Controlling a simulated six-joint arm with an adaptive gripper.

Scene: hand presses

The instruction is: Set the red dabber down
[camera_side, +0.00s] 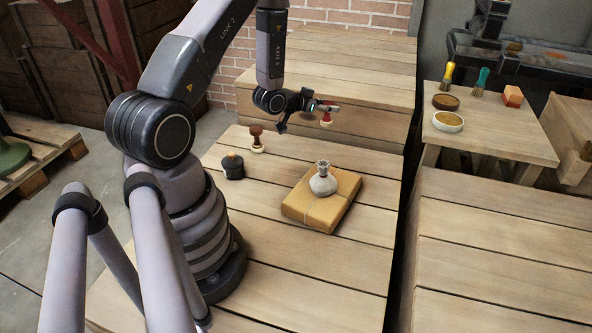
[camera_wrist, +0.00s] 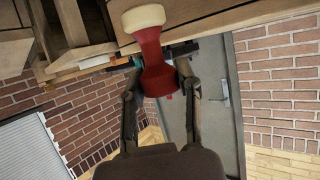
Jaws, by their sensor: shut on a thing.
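The red dabber (camera_side: 326,119) has a red body with a pale cream pad at one end. In the side view it is small and hangs pad down beneath the jaws, in front of the higher wooden surface behind. My gripper (camera_side: 321,107) is shut on it and appears to hold it above the far part of the plank table. In the wrist view the red dabber (camera_wrist: 150,50) stands between the two fingers of my gripper (camera_wrist: 158,82), its cream pad at the top edge of the picture. The fingers clasp its narrower part.
Bare planks surround the parcel.

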